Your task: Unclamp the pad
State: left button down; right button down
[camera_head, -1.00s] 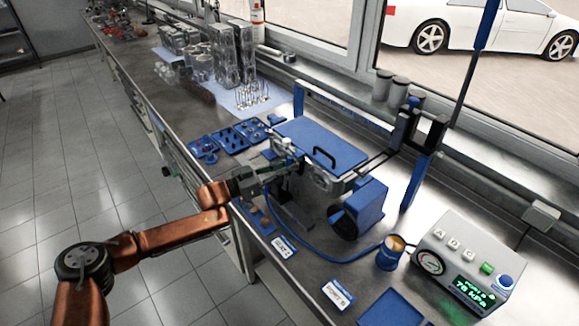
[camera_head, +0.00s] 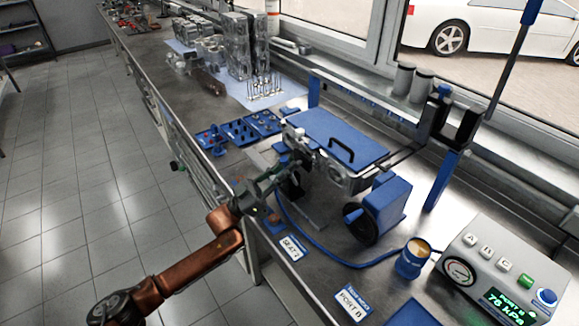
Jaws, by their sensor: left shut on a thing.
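My left gripper (camera_head: 291,178) is at the left end of the bench fixture, shut on a small dark part that its fingers mostly hide. A blue plate (camera_head: 325,131) with a black handle (camera_head: 342,150) lies on the grey metal engine part (camera_head: 338,176) beside it. A blue block (camera_head: 392,203) with a black round face (camera_head: 361,229) stands in front of the engine part. A blue hose (camera_head: 325,253) runs from near my gripper towards a blue cup (camera_head: 409,264). I cannot tell which piece is the pad. My right gripper is not in view.
A grey gauge box (camera_head: 487,255) with lettered buttons reads 76 kPa at the lower right. A blue post (camera_head: 443,180) with a black fork stands behind the fixture. Blue parts trays (camera_head: 239,132) and metal engine parts (camera_head: 240,60) occupy the far bench.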

pick_arm(q)
jog(key=shift+a, duration=0.1)
dwell(0.3)
jog(key=c, duration=1.8)
grip_release()
jog(key=shift+c, duration=0.2)
jog(key=shift+r, duration=0.1)
notch_tip(320, 180, up, 10)
jog(key=shift+f, duration=0.1)
jog(key=shift+c, duration=0.2)
